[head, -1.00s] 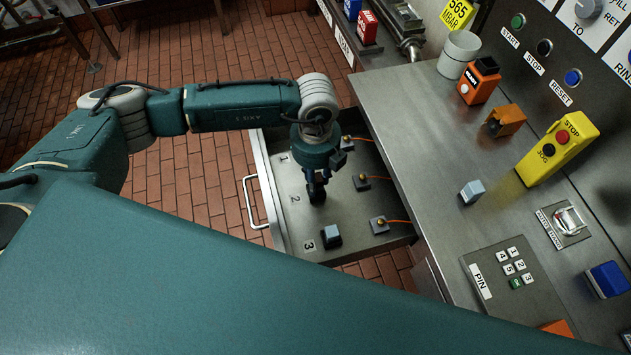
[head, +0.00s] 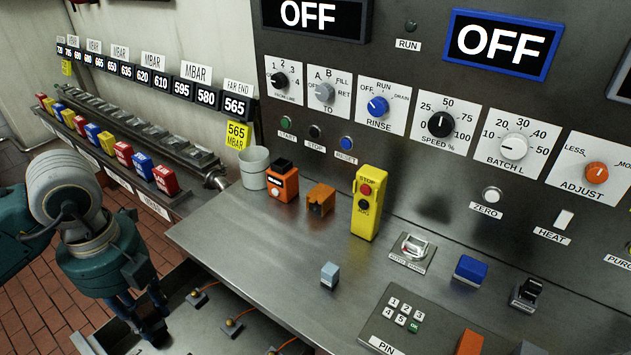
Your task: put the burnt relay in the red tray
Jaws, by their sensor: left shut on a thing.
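My left gripper (head: 142,318) points down over the open drawer (head: 215,330) at the lower left. It is shut on a dark thing at its fingertips, likely the burnt relay, but the fingers and shadow hide most of it. I cannot tell whether it touches the drawer floor. A grey-blue block (head: 329,274), which looks like a relay, stands on the steel bench, apart from the gripper. I see no red tray. My right gripper is out of view.
The bench (head: 270,235) carries a white cup (head: 254,168), an orange device (head: 282,182), an orange bracket (head: 320,198), a yellow stop box (head: 366,203) and a PIN keypad (head: 402,318). Its middle is mostly clear. Orange wires (head: 239,320) run to small posts in the drawer.

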